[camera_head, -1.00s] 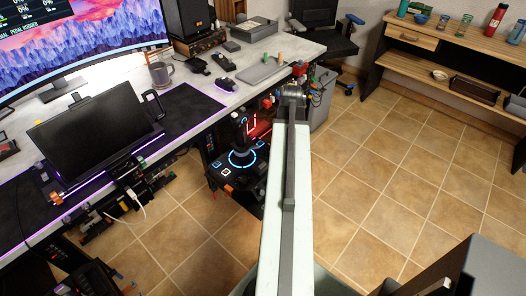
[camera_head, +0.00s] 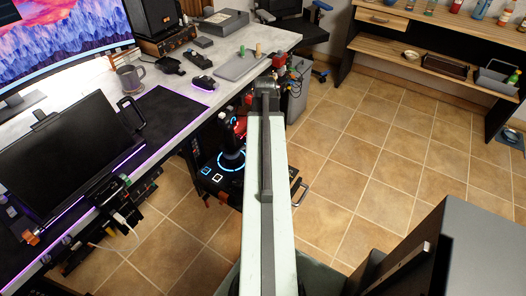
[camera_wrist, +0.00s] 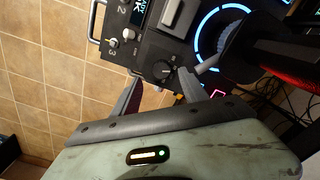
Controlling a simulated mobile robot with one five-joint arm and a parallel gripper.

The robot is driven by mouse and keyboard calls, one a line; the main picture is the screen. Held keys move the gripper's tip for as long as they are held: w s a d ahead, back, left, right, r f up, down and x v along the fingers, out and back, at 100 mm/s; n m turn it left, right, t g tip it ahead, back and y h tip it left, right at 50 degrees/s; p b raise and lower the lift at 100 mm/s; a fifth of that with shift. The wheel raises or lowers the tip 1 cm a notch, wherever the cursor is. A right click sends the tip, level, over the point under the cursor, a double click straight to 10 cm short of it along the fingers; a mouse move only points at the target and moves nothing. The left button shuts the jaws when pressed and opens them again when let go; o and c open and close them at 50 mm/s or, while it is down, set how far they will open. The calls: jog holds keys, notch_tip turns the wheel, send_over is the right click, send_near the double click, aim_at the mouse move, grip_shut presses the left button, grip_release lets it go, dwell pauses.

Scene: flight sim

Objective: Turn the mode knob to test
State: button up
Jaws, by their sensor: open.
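A dark control panel (camera_wrist: 145,50) fills the top middle of the wrist view. A round black knob (camera_wrist: 162,70) with small pale marks around it sits near the panel's lower edge. I take it for the mode knob, but its labels and pointer setting are too small to read. My gripper (camera_wrist: 162,88) is open, with one grey finger on each side below the knob. The knob lies just beyond the gap, and I cannot tell whether a finger touches it. In the head view, my arm hides the gripper and the knob.
A joystick unit with a blue glowing ring (camera_head: 231,161) stands below the desk (camera_head: 150,110); the ring also shows in the wrist view (camera_wrist: 199,38). A metal handle (camera_wrist: 95,20) edges the panel. A grey bin (camera_head: 296,100) stands behind my arm.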

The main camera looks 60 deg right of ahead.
notch_tip(320, 180, down, 5)
jog(key=b, duration=0.4)
jog(key=shift+w+a+f, duration=0.1)
jog(key=shift+f, duration=0.05)
